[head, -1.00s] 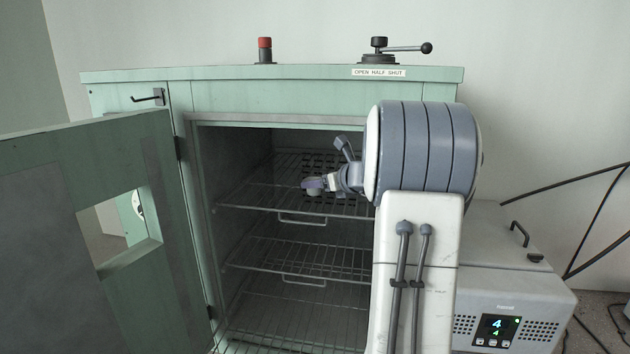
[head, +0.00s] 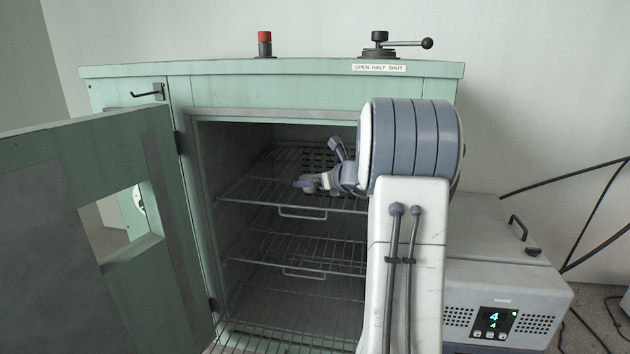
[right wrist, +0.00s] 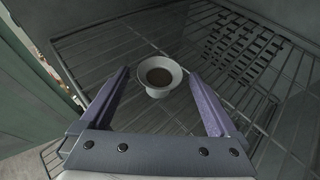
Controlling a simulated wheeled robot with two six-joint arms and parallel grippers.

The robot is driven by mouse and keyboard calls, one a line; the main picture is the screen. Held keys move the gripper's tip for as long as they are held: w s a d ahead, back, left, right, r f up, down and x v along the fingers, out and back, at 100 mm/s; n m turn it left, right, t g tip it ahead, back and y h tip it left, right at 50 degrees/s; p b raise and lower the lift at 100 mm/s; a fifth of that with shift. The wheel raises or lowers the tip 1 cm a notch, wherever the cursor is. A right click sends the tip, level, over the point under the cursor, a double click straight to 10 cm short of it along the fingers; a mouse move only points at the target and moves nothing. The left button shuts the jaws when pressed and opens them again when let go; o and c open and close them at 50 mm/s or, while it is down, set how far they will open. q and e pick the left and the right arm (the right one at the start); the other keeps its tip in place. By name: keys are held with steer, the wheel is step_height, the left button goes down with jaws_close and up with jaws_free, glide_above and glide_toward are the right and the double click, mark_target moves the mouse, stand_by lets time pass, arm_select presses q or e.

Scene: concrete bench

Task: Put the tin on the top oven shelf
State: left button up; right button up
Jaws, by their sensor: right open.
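The tin is a small, pale, round cup with a wider rim and a dark inside (right wrist: 160,77). In the right wrist view it appears to stand upright on the top wire shelf (right wrist: 100,50), between my right gripper's two fingertips, with a gap on each side. My right gripper (right wrist: 158,82) is open. In the head view my right gripper (head: 306,184) is inside the oven (head: 260,92) at the height of the top shelf (head: 240,198); the tin cannot be made out there. My left gripper is not in view.
The oven door (head: 50,220) stands open at the left, with a square window. A middle shelf (head: 260,256) and a lower rack lie below the top shelf. A grey control box (head: 470,290) stands at the right. My right arm hides the oven's right side.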

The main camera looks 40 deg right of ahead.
steer(key=shift+r, duration=0.1)
steer(key=shift+s+r, duration=0.1)
steer(key=b+v, duration=0.3)
steer(key=v, duration=0.7)
steer(key=shift+s, duration=0.4)
steer(key=s+a+f+n+g+y, duration=0.1)
steer(key=a+f+n+g+y, duration=0.2)
steer(key=a+n, duration=0.6)
steer(key=s+a+f+n+g+y, duration=0.15)
steer(key=a+f+n, duration=0.25)
steer(key=a, duration=1)
steer(key=s+a+f+n+g+y, duration=0.15)
steer(key=a+f+n+g, duration=0.25)
steer(key=a+n, duration=0.5)
steer(key=s+a+f+n+g+h, duration=0.1)
steer(key=s+a+f+n, duration=0.2)
steer(key=s+n, duration=0.4)
steer(key=s+a+f+n+g+h, duration=0.1)
steer(key=s+a+f+n+g, duration=0.1)
steer(key=s+n, duration=0.5)
steer(key=s+a+f+n+g+h, duration=0.1)
steer(key=s+a+f+n+g, duration=0.1)
steer(key=s+a+f+n, duration=0.2)
steer(key=s+a+n, duration=0.2)
steer(key=s+n, duration=0.1)
steer(key=n, duration=0.1)
steer(key=shift+s+a+f+h, duration=0.2)
steer(key=shift+f+h, duration=0.1)
steer(key=shift+h, duration=0.1)
